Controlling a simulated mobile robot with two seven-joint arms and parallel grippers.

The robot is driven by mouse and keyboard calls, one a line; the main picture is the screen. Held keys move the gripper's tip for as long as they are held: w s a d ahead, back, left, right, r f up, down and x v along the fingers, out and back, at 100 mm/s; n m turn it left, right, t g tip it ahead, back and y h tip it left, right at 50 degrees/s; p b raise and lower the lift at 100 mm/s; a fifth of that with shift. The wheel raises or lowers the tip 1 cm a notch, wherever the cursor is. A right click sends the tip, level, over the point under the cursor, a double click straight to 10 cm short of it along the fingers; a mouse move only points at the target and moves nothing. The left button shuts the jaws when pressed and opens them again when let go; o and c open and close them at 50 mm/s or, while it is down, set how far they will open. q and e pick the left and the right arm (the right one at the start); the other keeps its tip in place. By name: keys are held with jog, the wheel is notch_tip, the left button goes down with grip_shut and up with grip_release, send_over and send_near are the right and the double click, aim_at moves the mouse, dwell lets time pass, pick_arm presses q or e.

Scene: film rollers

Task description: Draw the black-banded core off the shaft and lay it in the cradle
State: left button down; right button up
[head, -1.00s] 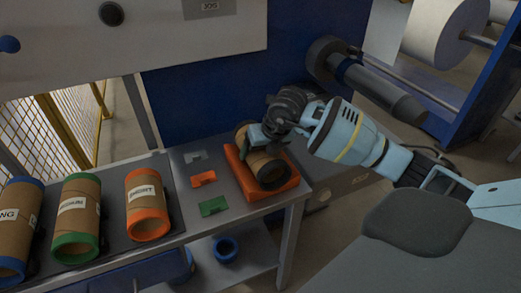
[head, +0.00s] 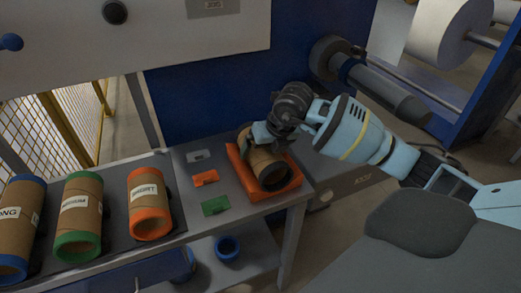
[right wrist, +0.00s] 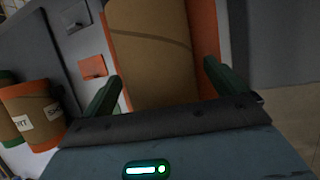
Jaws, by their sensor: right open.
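The black-banded core (head: 268,163) is a brown cardboard tube with dark ends. It lies in the orange cradle (head: 291,186) on the table's right part. My right gripper (head: 262,138) is just above the core, pointing down. In the right wrist view its two green fingers (right wrist: 161,76) stand apart on either side of the brown tube (right wrist: 150,45), with gaps showing, and the orange cradle walls (right wrist: 205,35) beyond. The grey shaft (head: 380,92) sticks out of the blue machine, with no core on it. My left gripper is not in view.
Tubes with blue (head: 20,225), green (head: 79,215) and orange (head: 150,203) ends lie on the dark mat at left. Small grey, orange and green plates (head: 215,206) lie between them and the cradle. A blue ring (head: 228,248) is on the lower shelf.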

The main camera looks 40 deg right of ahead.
jog(key=v, duration=0.6)
jog(key=shift+a+r, duration=0.25)
jog(key=shift+r, duration=0.1)
jog(key=shift+s, duration=0.1)
